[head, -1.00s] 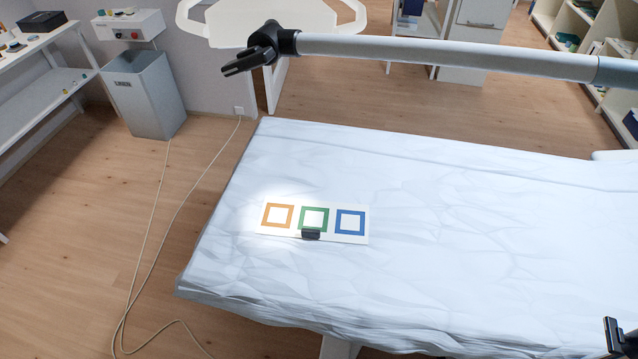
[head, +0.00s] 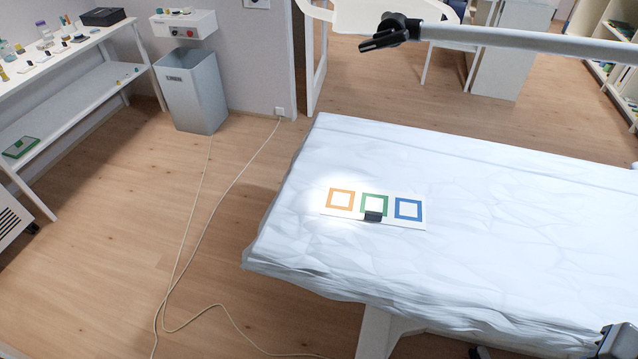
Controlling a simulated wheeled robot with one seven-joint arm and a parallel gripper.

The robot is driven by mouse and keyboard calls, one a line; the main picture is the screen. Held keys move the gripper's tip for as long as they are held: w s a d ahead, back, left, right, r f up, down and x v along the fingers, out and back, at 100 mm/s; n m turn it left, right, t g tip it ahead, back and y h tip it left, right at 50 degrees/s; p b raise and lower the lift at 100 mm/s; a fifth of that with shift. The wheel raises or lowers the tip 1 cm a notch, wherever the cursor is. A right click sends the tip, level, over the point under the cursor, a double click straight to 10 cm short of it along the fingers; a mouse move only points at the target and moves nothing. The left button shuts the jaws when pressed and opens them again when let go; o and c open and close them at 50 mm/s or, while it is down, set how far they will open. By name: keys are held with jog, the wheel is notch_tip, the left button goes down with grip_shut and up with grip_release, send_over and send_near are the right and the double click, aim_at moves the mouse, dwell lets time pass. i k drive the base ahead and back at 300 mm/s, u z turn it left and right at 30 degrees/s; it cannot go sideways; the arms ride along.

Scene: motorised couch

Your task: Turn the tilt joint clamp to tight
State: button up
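The tilt joint clamp (head: 392,32) is a black knuckle with a dark lever pointing left and slightly down. It sits at the left end of the white lamp arm (head: 520,38), near the top of the head view. The white lamp head (head: 365,14) is behind it, cut off by the top edge. Dark parts of my arm (head: 618,343) show at the bottom right, far from the clamp and apart from it. My gripper's fingers cannot be made out there, so its opening is unclear.
The couch (head: 500,210) with a white sheet fills the right side. A card with orange, green and blue squares (head: 408,210) lies on it in the light spot. A cable (head: 190,250) crosses the floor at left. A bin (head: 190,92) and shelves (head: 75,95) stand beyond.

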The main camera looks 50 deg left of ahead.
aim_at(388, 38)
jog(key=u, duration=2.7)
jog(key=k, duration=0.95)
jog(key=z, duration=1)
jog(key=i, duration=0.95)
